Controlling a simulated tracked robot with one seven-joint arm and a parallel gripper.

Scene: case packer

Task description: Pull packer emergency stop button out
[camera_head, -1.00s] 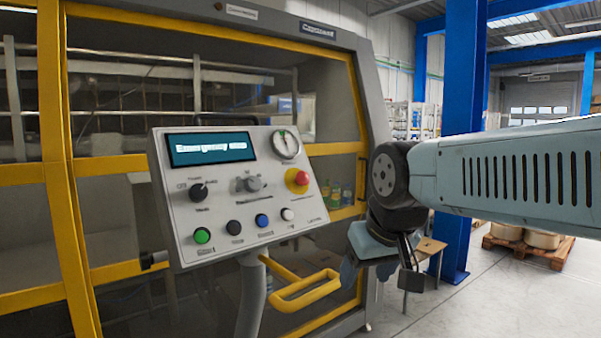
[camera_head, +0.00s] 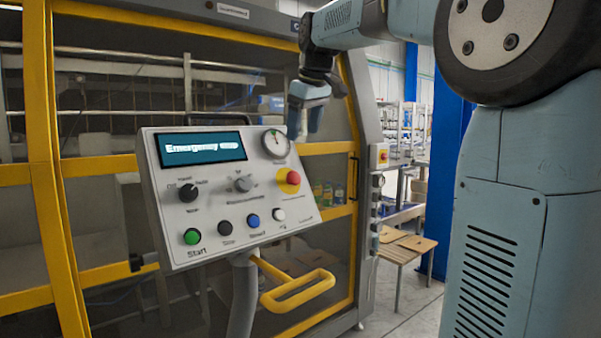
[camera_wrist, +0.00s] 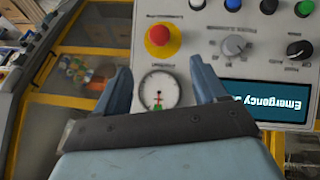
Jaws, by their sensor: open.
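The packer's emergency stop button (camera_head: 293,177) is a red mushroom head on a yellow base, at the right side of the tilted grey control panel (camera_head: 160,228). In the wrist view the red button (camera_wrist: 159,35) shows upside down with the panel, beyond my fingertips and a little left of the middle between them. My gripper (camera_head: 306,122) is open and empty, above and near the panel's upper right corner. In the wrist view its two fingers (camera_wrist: 158,82) stand apart, with the round gauge (camera_wrist: 159,91) seen between them. The display (camera_head: 203,148) reads "Emergency stop".
A row of coloured push buttons (camera_head: 192,236) and two black and grey knobs sit on the panel. A yellow handle (camera_head: 297,289) juts out below it. The packer's yellow-framed glass doors stand behind.

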